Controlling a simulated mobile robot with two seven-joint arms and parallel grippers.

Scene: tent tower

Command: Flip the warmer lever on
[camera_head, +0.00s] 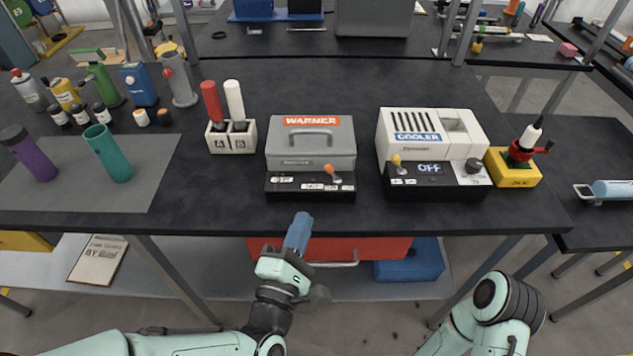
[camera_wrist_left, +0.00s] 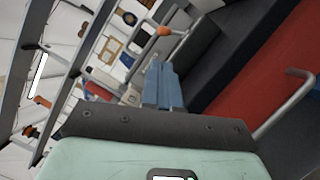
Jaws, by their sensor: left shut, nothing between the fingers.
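The warmer (camera_head: 311,145) is a grey box with an orange WARMER label and a handle on its lid, standing in the middle of the dark table. Its black front panel (camera_head: 285,188) carries a lever with an orange knob (camera_head: 329,169) on the right side. My left gripper (camera_head: 303,217) is at the table's front edge, below and a little left of the lever, apart from it. Its blue fingers are together and empty; they also show in the left wrist view (camera_wrist_left: 160,84). My right arm shows at the lower right, but its fingers do not.
A holder (camera_head: 232,141) with red and white handles stands left. A yellow block (camera_head: 513,168) is at the right. A red drawer cabinet (camera_head: 380,249) is under the table.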

